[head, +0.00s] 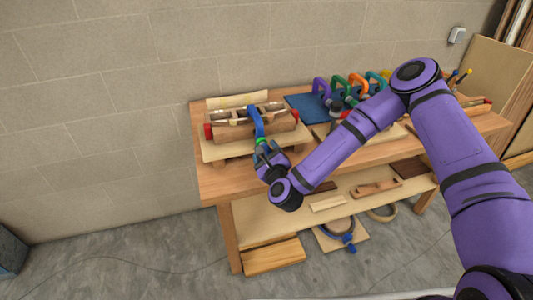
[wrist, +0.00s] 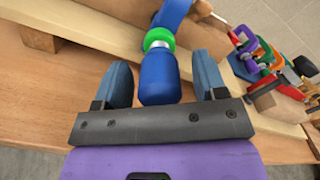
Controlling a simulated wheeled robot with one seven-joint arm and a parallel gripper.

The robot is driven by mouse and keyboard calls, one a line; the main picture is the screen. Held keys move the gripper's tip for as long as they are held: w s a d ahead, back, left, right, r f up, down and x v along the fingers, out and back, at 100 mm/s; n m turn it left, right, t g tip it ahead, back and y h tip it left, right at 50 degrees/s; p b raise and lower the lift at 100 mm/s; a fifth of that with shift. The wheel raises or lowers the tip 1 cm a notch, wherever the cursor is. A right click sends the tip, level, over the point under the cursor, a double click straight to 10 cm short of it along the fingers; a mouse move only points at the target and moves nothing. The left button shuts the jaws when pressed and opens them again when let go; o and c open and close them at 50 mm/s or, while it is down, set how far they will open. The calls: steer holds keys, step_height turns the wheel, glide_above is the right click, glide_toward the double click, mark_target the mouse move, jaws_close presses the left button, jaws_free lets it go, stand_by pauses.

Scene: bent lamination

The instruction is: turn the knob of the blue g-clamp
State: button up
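The blue g-clamp (head: 257,122) stands over the wooden lamination form (head: 235,129) on the workbench, at the left in the head view. In the wrist view, its blue knob (wrist: 158,78) hangs below a bright green collar (wrist: 159,39), with part of the blue frame (wrist: 172,13) above. My gripper (wrist: 162,72) is open, with one blue finger on each side of the knob. A narrow gap shows between the knob and each finger. In the head view, my gripper (head: 268,154) sits just below the clamp and hides its lower end.
More clamps stand at the back, including a purple clamp (head: 321,88) and a green clamp (head: 338,83). The form rests on a pale board (head: 218,152) on the workbench (head: 212,185). A wall stands behind. Another blue clamp (head: 349,241) lies below the bench.

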steer(key=shift+s, duration=0.1)
steer(key=v, duration=1)
steer(key=shift+s, duration=0.3)
